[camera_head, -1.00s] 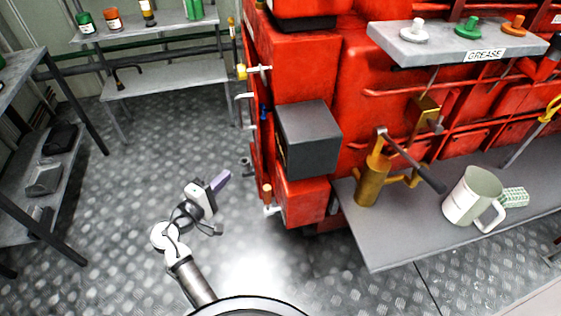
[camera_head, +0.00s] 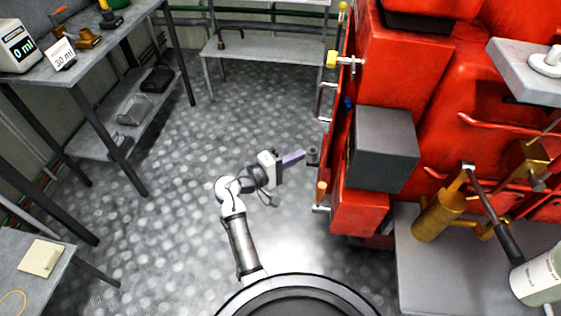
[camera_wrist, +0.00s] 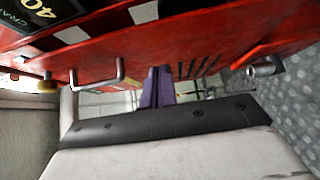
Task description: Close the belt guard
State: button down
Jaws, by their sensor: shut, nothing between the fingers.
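The red panel (camera_wrist: 190,40) with a U-shaped metal handle (camera_wrist: 97,76) and dark slots spans the top of the wrist view; it may be the belt guard, but I cannot tell for sure. In the head view the same handle (camera_head: 321,101) shows on the left side of the red machine, where the panel is nearly edge-on. My gripper (camera_head: 301,156) is low over the floor, just left of the machine. Its purple fingers (camera_wrist: 158,87) are together and empty. They point towards the panel side; any contact cannot be seen.
A dark grey box (camera_head: 388,150) juts from the red machine (camera_head: 405,50). A grey bench (camera_head: 425,265) with a brass pump (camera_head: 438,215) stands at the right. A metal table (camera_head: 90,60) stands at the left. The floor (camera_head: 150,225) between is clear.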

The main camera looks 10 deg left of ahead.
jog(key=shift+w+d+p, duration=0.15)
jog(key=shift+d+p, duration=0.15)
jog(key=shift+d, duration=0.95)
jog(key=shift+w+d+p, duration=0.15)
jog(key=shift+d+p, duration=0.15)
jog(key=shift+d, duration=0.95)
